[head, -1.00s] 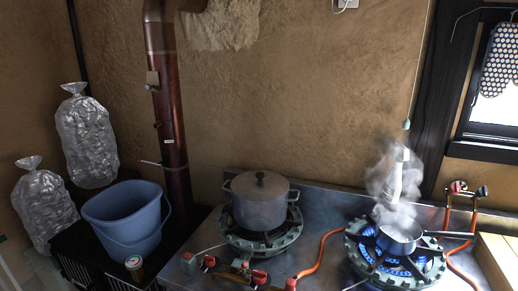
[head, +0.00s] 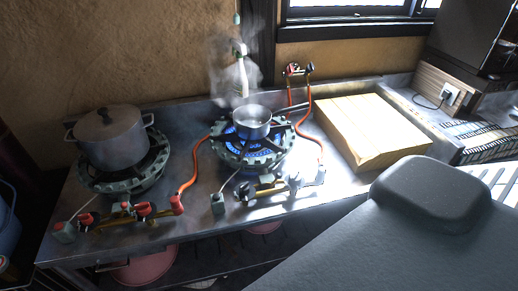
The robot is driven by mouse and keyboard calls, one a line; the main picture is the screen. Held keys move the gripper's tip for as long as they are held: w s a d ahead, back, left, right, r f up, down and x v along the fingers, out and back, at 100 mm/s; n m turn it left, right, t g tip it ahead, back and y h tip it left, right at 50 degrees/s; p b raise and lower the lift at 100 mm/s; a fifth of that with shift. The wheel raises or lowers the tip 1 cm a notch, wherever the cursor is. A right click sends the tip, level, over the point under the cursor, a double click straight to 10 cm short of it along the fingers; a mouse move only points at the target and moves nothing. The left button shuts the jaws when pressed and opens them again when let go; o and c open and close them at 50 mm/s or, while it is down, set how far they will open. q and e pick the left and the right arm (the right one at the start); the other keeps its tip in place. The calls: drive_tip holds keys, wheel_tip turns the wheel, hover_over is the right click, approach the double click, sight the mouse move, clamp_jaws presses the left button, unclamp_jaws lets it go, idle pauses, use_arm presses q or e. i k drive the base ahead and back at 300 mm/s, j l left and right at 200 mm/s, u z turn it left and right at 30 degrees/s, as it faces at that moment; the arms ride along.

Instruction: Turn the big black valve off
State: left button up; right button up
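A gas burner with blue flames (head: 262,160) is lit in the middle of the steel counter, under a small steaming pan (head: 252,122). A brass valve assembly with dark and pale parts (head: 262,189) sits in front of it. I cannot clearly tell which part is the big black valve. Another valve assembly with red knobs (head: 140,211) sits in front of the left burner. Gas taps with red and dark parts (head: 298,70) stand at the back by the wall, joined to orange hoses. Neither of my grippers is in view.
A lidded pot (head: 110,138) stands on the left burner. A wooden board block (head: 365,132) lies on the right of the counter (head: 215,226). A pale bottle-like object (head: 241,75) is behind the steam. The near right is hidden by a close grey shape.

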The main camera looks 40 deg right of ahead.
sight(296, 179)
drive_tip(key=z, duration=1.6)
drive_tip(key=j, duration=0.1)
